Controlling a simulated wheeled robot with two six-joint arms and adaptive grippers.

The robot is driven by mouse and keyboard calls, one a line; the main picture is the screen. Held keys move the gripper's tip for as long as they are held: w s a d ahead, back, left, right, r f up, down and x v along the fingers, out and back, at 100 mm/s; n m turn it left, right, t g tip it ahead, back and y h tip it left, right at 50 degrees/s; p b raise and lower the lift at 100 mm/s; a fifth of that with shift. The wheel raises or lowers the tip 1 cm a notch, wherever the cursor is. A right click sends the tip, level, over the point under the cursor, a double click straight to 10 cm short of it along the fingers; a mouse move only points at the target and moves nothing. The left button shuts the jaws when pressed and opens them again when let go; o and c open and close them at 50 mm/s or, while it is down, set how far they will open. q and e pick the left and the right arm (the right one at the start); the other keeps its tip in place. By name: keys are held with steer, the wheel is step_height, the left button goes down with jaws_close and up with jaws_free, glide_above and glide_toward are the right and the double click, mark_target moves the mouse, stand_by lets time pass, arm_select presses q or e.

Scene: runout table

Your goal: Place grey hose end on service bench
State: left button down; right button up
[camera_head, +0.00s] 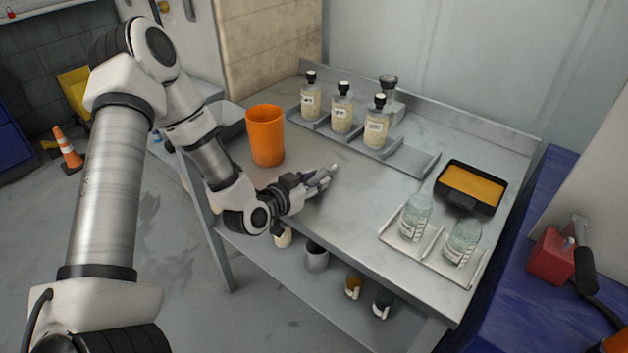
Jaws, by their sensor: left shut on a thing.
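The service bench (345,225) is a grey metal table with a raised back edge and a lower shelf. My left gripper (322,180) is low over the middle of the bench top, right of the orange cup. It is shut on a small grey piece (333,170), which looks like the grey hose end. Only a little of this piece shows at the fingertips, and the fingers hide the rest. I cannot tell whether it touches the bench top. My right gripper is not in view.
An orange cup (265,136) stands near the gripper. Bottles (342,114) stand in a rack behind. Two pale green bottles (416,216) stand on a front-right tray, with a black tray (471,187) of orange contents behind. The middle of the bench is clear.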

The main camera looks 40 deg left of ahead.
arm_select(q)
steer(key=c, duration=0.8)
jaws_free()
steer(key=shift+f, duration=0.15)
steer(key=shift+r, duration=0.3)
steer(key=p+v, duration=0.2)
steer(key=v, duration=0.4)
steer(key=shift+s+r, duration=0.2)
steer(key=shift+s, duration=0.15)
steer(key=p+v, duration=0.4)
steer(key=v, duration=0.1)
steer(key=shift+s+f, duration=0.15)
